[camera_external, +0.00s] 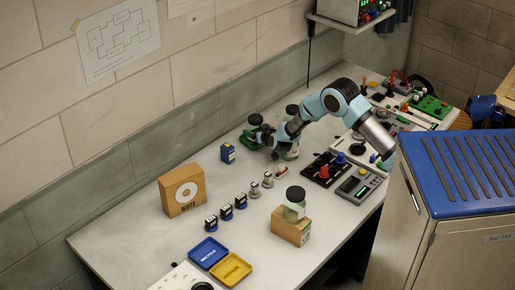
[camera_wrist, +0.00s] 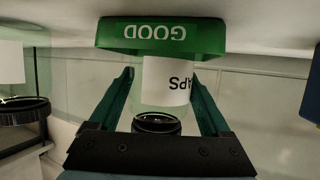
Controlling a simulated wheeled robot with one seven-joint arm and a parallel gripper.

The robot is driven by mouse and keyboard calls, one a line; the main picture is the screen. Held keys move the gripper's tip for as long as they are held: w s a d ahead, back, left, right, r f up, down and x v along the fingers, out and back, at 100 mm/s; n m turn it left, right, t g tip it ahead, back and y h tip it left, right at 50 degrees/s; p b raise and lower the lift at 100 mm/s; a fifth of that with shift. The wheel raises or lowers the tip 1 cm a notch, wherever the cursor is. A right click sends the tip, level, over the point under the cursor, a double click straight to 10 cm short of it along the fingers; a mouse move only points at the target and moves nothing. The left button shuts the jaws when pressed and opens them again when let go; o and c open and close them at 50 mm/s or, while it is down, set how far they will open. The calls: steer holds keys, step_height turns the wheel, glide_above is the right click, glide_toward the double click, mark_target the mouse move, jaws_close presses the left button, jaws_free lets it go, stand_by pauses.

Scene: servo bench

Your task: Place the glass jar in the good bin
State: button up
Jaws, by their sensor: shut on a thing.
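My gripper (camera_wrist: 160,76) is shut on a glass jar (camera_wrist: 166,90) with a black lid and a white label reading "...APS". The wrist view is upside down, so the jar is upright. The green good bin (camera_wrist: 160,36), marked GOOD, overlaps the jar's base; I cannot tell whether the jar touches its floor. In the external view the held jar's dark lid (camera_external: 255,119) shows at the back of the bench, by my gripper (camera_external: 262,137). The bin is hard to separate from the green fingers there.
A second lidded jar (camera_external: 291,153) stands close to my arm, partly hidden; another jar (camera_external: 295,209) is on a cardboard box (camera_external: 290,231). A blue servo box (camera_external: 228,153) is near the gripper. Blue (camera_external: 208,251) and yellow (camera_external: 231,269) trays lie at the front.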

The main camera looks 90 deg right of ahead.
mark_target(259, 120)
steer(key=o, duration=1.3)
steer(key=shift+f, duration=0.1)
steer(key=v, duration=0.3)
steer(key=shift+a+b, duration=0.15)
steer(key=shift+b, duration=0.25)
step_height(259, 120, up, 7)
steer(key=shift+r+b, duration=0.15)
steer(key=shift+b, duration=0.5)
